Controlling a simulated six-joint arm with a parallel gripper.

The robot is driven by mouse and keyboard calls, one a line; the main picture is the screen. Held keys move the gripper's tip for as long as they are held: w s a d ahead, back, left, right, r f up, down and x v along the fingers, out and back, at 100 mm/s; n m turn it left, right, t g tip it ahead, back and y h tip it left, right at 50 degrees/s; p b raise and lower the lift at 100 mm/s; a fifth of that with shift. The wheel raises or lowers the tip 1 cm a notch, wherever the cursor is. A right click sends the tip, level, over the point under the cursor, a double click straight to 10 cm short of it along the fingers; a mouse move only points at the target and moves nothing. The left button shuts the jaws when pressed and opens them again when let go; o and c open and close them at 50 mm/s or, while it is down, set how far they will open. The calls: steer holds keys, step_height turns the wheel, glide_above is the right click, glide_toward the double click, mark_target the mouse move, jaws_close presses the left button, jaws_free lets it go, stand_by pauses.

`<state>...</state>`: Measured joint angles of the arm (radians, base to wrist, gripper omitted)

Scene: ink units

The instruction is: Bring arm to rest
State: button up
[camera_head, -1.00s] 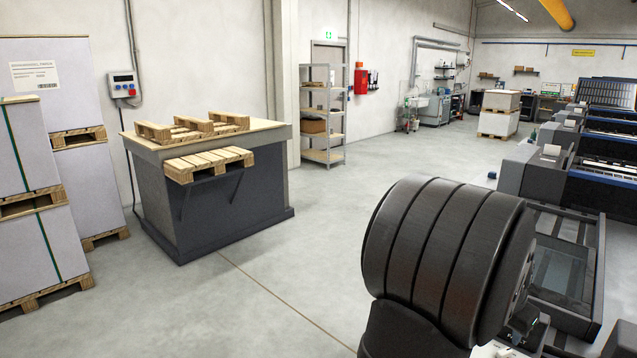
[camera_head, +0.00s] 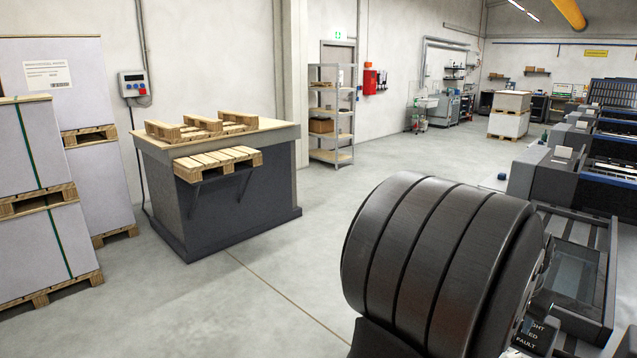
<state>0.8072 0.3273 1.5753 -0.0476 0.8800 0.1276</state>
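A large dark ribbed cylindrical part, which looks like a link of my own arm, fills the lower right of the head view. My gripper is not visible in this view, so I cannot see its fingers or whether it holds anything. The arm part hides some of the floor and part of the machine behind it.
A grey bench (camera_head: 225,214) with wooden pallets stands left of centre. Wrapped pallet stacks (camera_head: 28,147) stand at the far left. A metal shelf (camera_head: 313,110) is by the door. Printing machines (camera_head: 562,172) line the right. The floor (camera_head: 290,240) between is clear.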

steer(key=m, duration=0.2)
glide_toward(513, 355)
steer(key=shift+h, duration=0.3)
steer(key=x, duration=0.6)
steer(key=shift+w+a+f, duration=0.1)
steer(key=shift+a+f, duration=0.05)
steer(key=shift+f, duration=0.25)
